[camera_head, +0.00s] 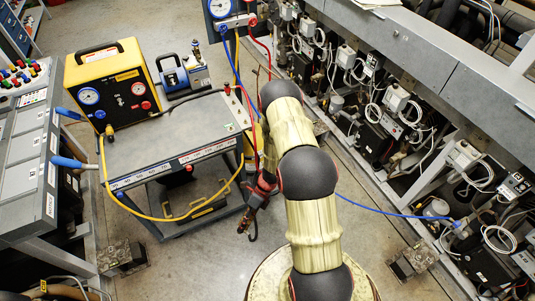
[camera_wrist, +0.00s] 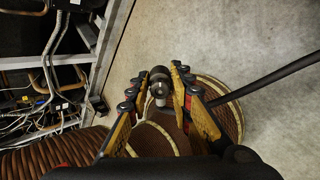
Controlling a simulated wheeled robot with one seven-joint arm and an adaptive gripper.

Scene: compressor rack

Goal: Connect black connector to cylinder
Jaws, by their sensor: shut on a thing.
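My gripper (camera_head: 246,219) hangs low in front of the cart, pointing down. In the wrist view its two orange-and-black fingers (camera_wrist: 163,82) are closed on a small dark metal connector (camera_wrist: 159,88), which I take to be the black connector. A black hose (camera_wrist: 265,79) passes close by the right finger; its join to the connector is hidden. In the head view a short dark curve of hose (camera_head: 254,232) shows below the gripper. The likely cylinder (camera_head: 197,72), a small white-and-blue bottle with a valve on top, stands on the cart's back right, apart from my gripper.
The grey cart (camera_head: 165,150) carries a yellow machine (camera_head: 112,88) with gauges and a blue pump (camera_head: 173,77). Red, blue and yellow hoses hang around the gauge manifold (camera_head: 233,20). The compressor rack (camera_head: 400,110) lines the right. Floor between cart and rack is partly clear.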

